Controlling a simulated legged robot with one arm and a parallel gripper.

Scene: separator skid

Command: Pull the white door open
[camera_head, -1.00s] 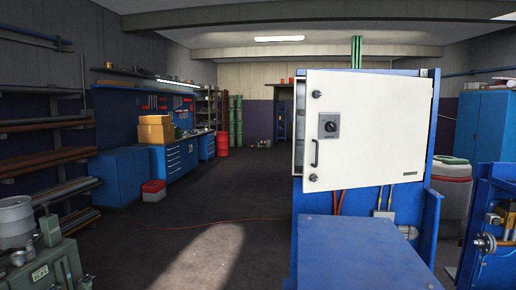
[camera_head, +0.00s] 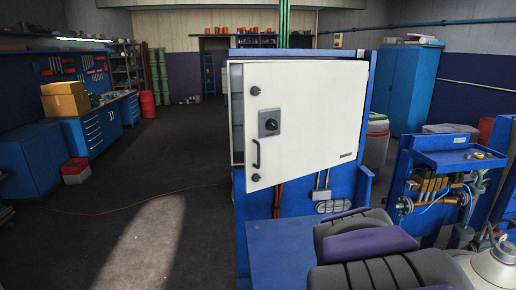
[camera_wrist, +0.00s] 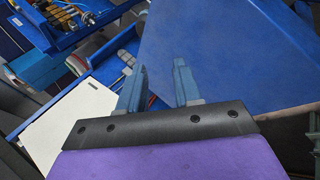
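The white door (camera_head: 315,115) is on the front of a blue-framed cabinet in the head view. It stands slightly ajar, with a narrow gap along its left edge showing the cabinet's inside. A black bar handle (camera_head: 256,154) is low on its left side, below a grey rotary switch (camera_head: 269,123). In the wrist view, a white panel (camera_wrist: 65,125) at the left looks like the same door. My gripper (camera_wrist: 156,68) is open, with two blue fingers apart and nothing between them. It is away from the handle; its fingers do not show in the head view.
A blue box surface (camera_head: 285,240) stands in front of the cabinet, below the door. A blue equipment stand (camera_head: 455,160) with pipes is at the right. Open floor (camera_head: 150,225) lies left of the cabinet. A workbench (camera_head: 100,125) is farther left.

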